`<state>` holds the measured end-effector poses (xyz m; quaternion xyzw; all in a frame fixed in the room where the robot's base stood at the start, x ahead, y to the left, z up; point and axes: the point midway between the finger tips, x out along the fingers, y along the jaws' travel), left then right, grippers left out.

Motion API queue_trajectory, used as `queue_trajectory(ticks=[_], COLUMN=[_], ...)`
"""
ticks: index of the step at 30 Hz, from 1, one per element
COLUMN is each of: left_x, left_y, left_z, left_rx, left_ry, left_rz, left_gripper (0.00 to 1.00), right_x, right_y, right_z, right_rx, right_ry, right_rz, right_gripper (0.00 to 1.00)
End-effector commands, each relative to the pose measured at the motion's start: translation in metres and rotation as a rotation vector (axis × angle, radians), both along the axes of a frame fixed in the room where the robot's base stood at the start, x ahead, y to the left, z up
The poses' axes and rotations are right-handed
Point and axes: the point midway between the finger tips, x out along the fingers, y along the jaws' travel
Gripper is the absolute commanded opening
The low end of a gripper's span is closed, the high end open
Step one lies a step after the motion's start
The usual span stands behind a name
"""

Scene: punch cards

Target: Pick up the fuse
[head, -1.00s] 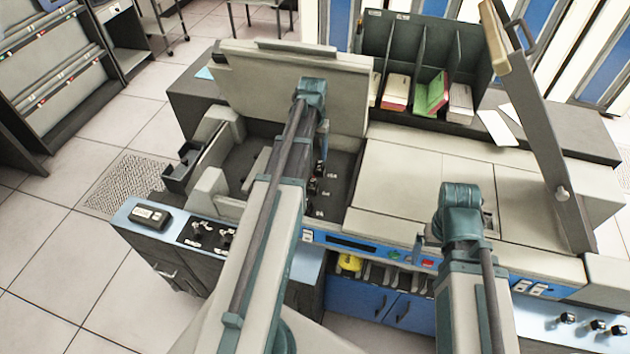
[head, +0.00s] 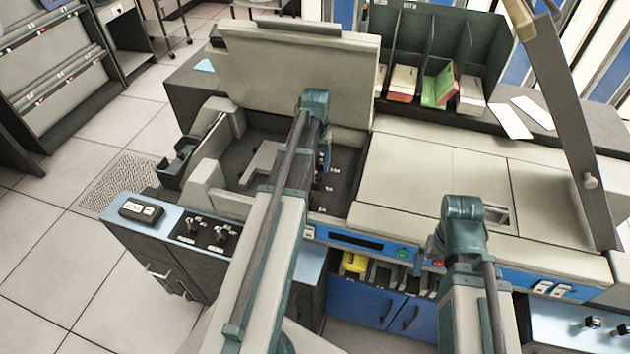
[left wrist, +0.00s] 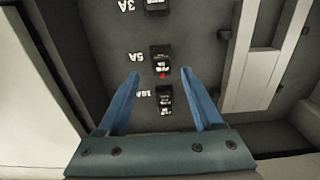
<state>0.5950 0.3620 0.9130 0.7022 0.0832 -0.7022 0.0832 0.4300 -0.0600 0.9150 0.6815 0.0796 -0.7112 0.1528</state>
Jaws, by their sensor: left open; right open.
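In the left wrist view, black fuses with white labels stand in a row on the dark panel: one at the 3A mark (left wrist: 156,6) at the top, one at 5A (left wrist: 160,60) and one at 10A (left wrist: 165,99). A small red spot shows at the lower edge of the 5A one. My left gripper (left wrist: 160,74) is open, its blue fingers on either side of the row, tips level with the lower part of the 5A fuse. Nothing is held. In the head view the left arm partly hides this row. My right gripper (head: 436,245) is mostly hidden behind its wrist.
The machine's raised lid (head: 300,75) stands behind the open bay. A flat cover (head: 430,170) lies to its right. A raised grey bar (head: 565,120) leans at the right. Card bins (head: 430,50) stand at the back. A pale ridge (left wrist: 254,55) runs beside the fuse panel.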

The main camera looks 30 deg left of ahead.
Motion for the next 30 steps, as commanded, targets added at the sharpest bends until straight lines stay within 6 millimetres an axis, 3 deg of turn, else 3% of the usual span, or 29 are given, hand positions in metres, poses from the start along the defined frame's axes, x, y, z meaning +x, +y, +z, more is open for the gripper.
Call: queue_trajectory(ticks=[5,15,24,25,30], left_x=[0.0,0.0,0.0,0.0,0.0], left_y=[0.001,0.002,0.002,0.002,0.002], left_z=[-0.011,-0.05,-0.051,-0.051,-0.051], left_rx=[0.0,0.0,0.0,0.0,0.0], left_ry=[0.0,0.0,0.0,0.0,0.0], left_rz=[0.0,0.0,0.0,0.0,0.0], left_gripper=[0.68,0.68,0.68,0.66,0.35], right_x=[0.0,0.0,0.0,0.0,0.0], right_y=[0.0,0.0,0.0,0.0,0.0], right_z=[-0.011,-0.05,-0.051,-0.051,-0.051], right_rx=[0.0,0.0,0.0,0.0,0.0], right_ry=[0.0,0.0,0.0,0.0,0.0], right_rz=[0.0,0.0,0.0,0.0,0.0], right_gripper=[1.0,1.0,1.0,1.0,1.0])
